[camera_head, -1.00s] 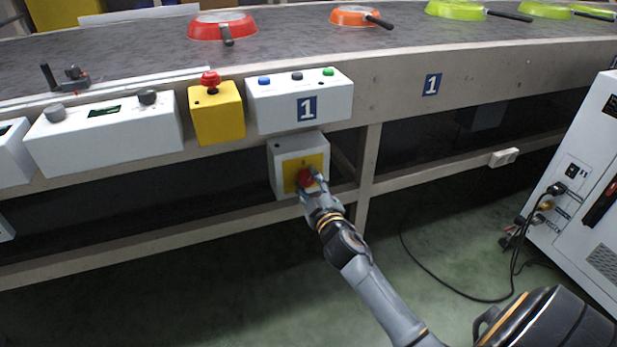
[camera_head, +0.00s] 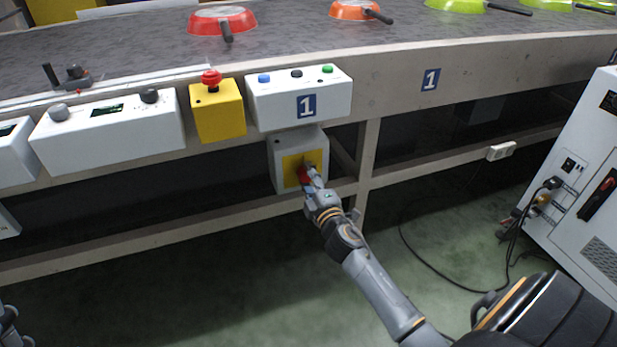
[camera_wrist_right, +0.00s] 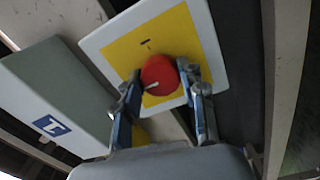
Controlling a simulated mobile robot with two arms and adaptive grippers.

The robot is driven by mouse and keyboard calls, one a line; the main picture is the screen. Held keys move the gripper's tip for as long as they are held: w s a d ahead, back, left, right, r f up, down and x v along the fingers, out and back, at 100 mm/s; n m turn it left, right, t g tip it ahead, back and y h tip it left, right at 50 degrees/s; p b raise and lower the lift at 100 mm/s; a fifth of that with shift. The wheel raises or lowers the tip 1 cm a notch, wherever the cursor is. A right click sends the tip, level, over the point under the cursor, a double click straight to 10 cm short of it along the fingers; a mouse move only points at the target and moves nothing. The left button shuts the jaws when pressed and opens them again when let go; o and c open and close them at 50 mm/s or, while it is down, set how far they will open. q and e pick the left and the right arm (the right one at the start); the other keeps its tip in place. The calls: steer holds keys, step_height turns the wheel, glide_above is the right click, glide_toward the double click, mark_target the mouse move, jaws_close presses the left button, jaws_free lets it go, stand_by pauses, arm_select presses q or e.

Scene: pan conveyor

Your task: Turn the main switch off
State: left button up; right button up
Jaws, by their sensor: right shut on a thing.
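The main switch is a red rotary knob (camera_wrist_right: 160,76) on a yellow plate (camera_wrist_right: 188,30), set in a grey-white box (camera_head: 314,146) under the conveyor. In the wrist view a white mark on the knob is visible. My right gripper (camera_head: 311,178) is at the knob, with one finger on each side of it; in the wrist view the right gripper (camera_wrist_right: 160,82) is shut on the knob. In the head view the gripper hides part of the knob. My left gripper is not clearly in view; only a bit of arm shows at the lower left edge.
Above the switch box are a white button box (camera_head: 330,100) and a yellow emergency-stop box (camera_head: 218,118). Conveyor frame beams (camera_head: 366,150) run beside and below the switch. A white cabinet (camera_head: 585,150) with cables stands at the right. Pans (camera_head: 222,20) lie on the belt.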

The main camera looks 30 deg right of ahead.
stand_by(0.3)
steer(key=o, duration=1.1)
steer(key=shift+a, duration=0.1)
steer(key=shift+o, duration=0.2)
steer(key=v, duration=1.2)
steer(key=shift+f, duration=0.1)
